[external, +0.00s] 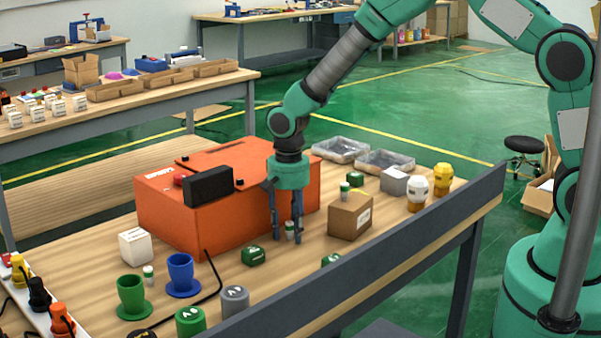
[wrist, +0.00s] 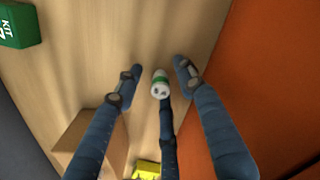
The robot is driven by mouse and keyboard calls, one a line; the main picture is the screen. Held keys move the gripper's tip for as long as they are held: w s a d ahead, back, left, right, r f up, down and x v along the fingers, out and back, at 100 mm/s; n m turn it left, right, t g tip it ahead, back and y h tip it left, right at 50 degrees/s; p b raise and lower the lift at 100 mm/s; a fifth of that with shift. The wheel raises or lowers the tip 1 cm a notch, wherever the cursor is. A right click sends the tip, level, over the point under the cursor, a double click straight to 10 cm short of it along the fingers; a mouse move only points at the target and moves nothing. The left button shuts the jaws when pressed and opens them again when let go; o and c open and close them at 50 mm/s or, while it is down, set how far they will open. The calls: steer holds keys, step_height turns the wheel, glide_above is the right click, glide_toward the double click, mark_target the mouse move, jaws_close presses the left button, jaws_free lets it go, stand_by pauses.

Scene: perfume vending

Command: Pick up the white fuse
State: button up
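A small white fuse with a green band (external: 290,229) stands on the wooden table, just right of the large orange box. In the wrist view the fuse (wrist: 160,84) shows end-on between the fingertips. My gripper (external: 286,236) points straight down around it. In the wrist view my gripper (wrist: 157,70) is open, with a gap on each side of the fuse. Similar white-and-green pieces stand beside the green cup (external: 148,275) and on the cardboard box (external: 345,190).
The orange box (external: 220,200) stands close on the left, and the cardboard box (external: 350,216) close on the right. A green kit box (external: 254,256) lies in front. Blue (external: 181,273) and green (external: 131,296) cups stand front left. A dark rail (external: 380,262) borders the table.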

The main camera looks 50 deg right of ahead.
mark_target(292, 224)
jaws_close()
steer(key=shift+r, duration=0.1)
steer(key=shift+r, duration=0.5)
steer(key=r, duration=0.1)
steer(key=r+p, duration=0.1)
steer(key=shift+s+d+r, duration=0.1)
steer(key=shift+s+r, duration=0.2)
steer(key=shift+s, duration=0.05)
steer(key=s+d, duration=0.1)
steer(key=s, duration=0.4)
steer(key=s+d+p, duration=0.1)
steer(key=s+d, duration=0.1)
steer(key=s, duration=0.2)
steer(key=s+d+r+p, duration=0.1)
steer(key=s, duration=0.4)
steer(key=shift+s+d+r, duration=0.1)
steer(key=shift+s+d, duration=0.2)
